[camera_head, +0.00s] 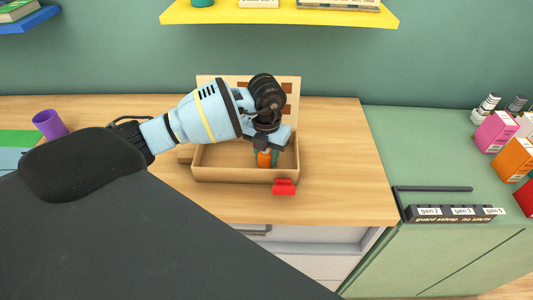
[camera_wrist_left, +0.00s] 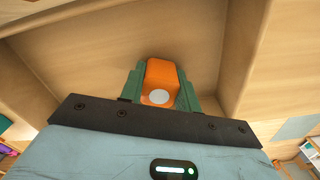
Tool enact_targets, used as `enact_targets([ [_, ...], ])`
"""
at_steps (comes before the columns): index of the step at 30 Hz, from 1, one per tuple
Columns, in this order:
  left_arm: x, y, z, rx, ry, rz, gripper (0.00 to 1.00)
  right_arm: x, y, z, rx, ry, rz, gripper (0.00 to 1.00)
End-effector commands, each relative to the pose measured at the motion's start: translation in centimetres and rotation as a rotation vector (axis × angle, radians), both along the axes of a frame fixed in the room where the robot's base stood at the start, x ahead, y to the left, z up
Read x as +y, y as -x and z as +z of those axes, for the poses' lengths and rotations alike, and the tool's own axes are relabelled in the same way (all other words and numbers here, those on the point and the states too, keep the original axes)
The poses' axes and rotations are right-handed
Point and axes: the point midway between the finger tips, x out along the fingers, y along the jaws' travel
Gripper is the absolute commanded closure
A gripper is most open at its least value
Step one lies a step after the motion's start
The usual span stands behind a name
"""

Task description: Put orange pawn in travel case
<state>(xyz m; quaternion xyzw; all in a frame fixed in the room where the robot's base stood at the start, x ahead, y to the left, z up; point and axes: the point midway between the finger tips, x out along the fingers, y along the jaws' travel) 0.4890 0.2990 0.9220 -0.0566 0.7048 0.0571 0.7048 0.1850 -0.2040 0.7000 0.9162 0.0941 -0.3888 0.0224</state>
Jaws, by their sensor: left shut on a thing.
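The orange pawn (camera_head: 264,159) shows in the head view at the front of my left gripper (camera_head: 267,153). In the left wrist view the pawn (camera_wrist_left: 161,83) has a pale round spot and sits between the green fingers of my left gripper (camera_wrist_left: 160,95), which is shut on it. The travel case (camera_head: 231,175) is an open tan box on the wooden counter, its lid raised at the back. The gripper and pawn are inside the outline of the case; whether the pawn touches its floor I cannot tell. My right gripper is not in view.
A red object (camera_head: 284,187) lies on the counter just in front of the case. A purple cup (camera_head: 50,125) is tipped at the left. A yellow shelf (camera_head: 280,13) hangs above. Bare counter (camera_head: 340,160) lies to the right, before a green cabinet (camera_head: 420,150) with boxes.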

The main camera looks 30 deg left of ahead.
Motion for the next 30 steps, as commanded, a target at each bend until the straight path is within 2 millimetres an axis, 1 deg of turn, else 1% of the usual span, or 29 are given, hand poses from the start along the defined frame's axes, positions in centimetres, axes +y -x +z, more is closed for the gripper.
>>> enact_targets([
  [4,0.0,0.0,0.1,-0.002,0.001,0.000,0.90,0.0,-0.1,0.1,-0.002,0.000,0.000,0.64],
  [9,0.0,0.0,-0.3,-0.001,0.000,0.000,0.90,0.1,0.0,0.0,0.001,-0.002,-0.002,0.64],
  [10,0.0,0.0,-0.3,-0.001,0.000,0.000,0.64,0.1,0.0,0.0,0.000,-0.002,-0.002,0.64],
  [14,0.0,0.0,-0.2,-0.001,0.000,0.000,0.47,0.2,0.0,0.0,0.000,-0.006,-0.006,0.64],
  [23,0.0,0.0,-0.1,-0.001,0.000,0.000,0.46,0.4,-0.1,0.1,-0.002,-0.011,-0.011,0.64],
  [26,0.0,-0.1,0.5,-0.003,0.001,0.000,0.46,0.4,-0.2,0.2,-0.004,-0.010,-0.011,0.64],
  [29,0.0,-0.1,1.8,-0.005,0.001,0.000,0.46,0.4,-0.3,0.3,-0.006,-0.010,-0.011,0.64],
  [30,0.0,-0.1,2.5,-0.006,0.000,0.000,0.46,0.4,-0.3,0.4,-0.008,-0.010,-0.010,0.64],
])
